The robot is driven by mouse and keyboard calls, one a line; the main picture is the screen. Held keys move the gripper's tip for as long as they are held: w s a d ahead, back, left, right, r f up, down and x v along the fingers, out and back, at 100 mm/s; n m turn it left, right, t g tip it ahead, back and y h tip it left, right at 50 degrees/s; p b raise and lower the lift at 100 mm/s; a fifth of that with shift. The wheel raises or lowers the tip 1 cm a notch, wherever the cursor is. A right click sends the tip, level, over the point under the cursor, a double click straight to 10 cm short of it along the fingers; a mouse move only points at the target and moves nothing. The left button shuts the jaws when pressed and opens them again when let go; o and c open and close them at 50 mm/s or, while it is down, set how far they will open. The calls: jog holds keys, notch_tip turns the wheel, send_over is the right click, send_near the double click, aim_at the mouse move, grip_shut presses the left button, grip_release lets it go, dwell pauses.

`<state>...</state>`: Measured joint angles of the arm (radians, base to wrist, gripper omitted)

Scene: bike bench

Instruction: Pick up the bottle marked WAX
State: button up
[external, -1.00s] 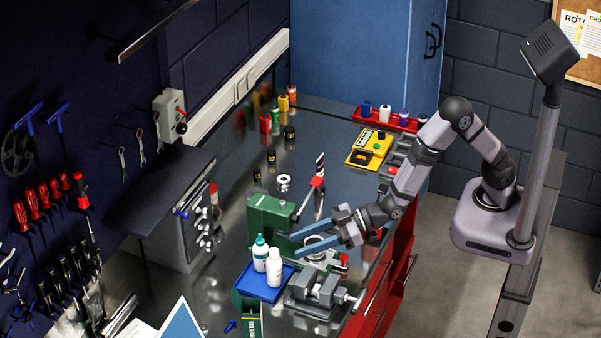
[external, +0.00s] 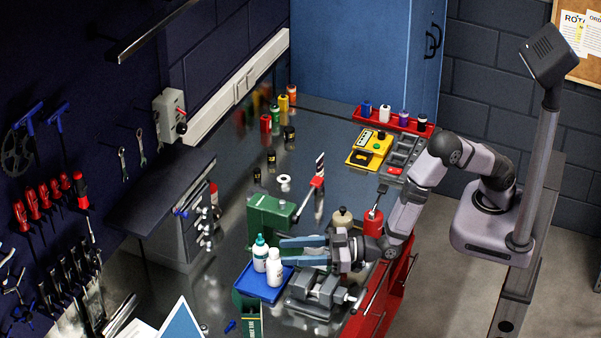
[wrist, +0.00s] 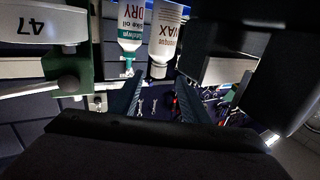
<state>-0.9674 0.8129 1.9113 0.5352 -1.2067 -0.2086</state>
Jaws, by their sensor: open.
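The bottle marked WAX (external: 275,272) is white with a white cap and stands upright in a blue tray (external: 262,293). In the wrist view its WAX label (wrist: 166,32) shows upside down, between and beyond my fingers. The DRY bottle (external: 259,258), white and teal with a teal cap, stands close beside it in the tray; it also shows in the wrist view (wrist: 131,25). My gripper (external: 283,252) is open and empty, its blue fingers level and pointing left at the bottles. In the wrist view, my fingertips (wrist: 160,82) appear apart from the WAX bottle.
A grey vise (external: 318,290) stands just right of the tray, below my gripper. A green block-like tool (external: 268,214) stands behind the tray. A beige bottle (external: 342,218) and a red container (external: 373,222) stand near my wrist. The bench middle has free room.

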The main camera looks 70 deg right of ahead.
aim_at(273, 251)
jog(key=shift+p+x, duration=1.55)
jog(key=shift+x, duration=1.05)
jog(key=shift+w+d, duration=0.1)
jog(key=shift+d, duration=0.15)
grip_shut()
